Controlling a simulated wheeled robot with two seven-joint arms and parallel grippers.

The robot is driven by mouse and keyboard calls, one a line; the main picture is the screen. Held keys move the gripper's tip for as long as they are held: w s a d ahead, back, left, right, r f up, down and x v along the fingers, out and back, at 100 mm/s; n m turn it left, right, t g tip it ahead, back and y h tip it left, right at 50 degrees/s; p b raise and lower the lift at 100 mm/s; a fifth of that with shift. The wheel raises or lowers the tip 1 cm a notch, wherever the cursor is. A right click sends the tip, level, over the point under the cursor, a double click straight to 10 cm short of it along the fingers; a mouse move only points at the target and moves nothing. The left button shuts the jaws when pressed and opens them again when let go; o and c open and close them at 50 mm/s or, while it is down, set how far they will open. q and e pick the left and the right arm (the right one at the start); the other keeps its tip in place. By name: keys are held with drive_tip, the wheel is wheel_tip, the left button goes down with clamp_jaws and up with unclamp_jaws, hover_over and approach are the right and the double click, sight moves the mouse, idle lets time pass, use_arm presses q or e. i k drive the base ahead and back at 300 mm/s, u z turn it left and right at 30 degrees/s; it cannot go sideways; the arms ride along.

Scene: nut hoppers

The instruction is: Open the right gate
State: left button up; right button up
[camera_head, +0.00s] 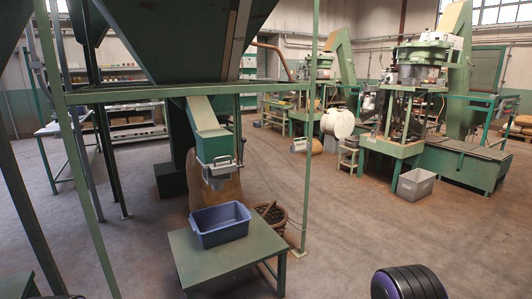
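A large green hopper (185,40) hangs in a green frame, with a sloping chute (208,128) below it. At the chute's mouth is a grey metal gate (217,172) with a bar handle. It is the only gate I can make out, and it looks shut, with nothing flowing from it. A blue-grey bin (220,226) stands below and in front of it on a green table (215,262). The bin's visible inside looks empty. Neither of my grippers is in view.
Green frame posts (311,130) stand on both sides of the chute. A brown sack (225,188) and a wicker basket (272,215) are behind the table. Machines (410,130) and a grey crate (415,184) stand at right. The floor (370,230) between is clear.

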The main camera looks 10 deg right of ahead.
sight(218, 168)
drive_tip(key=z, duration=0.2)
drive_tip(key=i, duration=1)
drive_tip(key=u, duration=0.15)
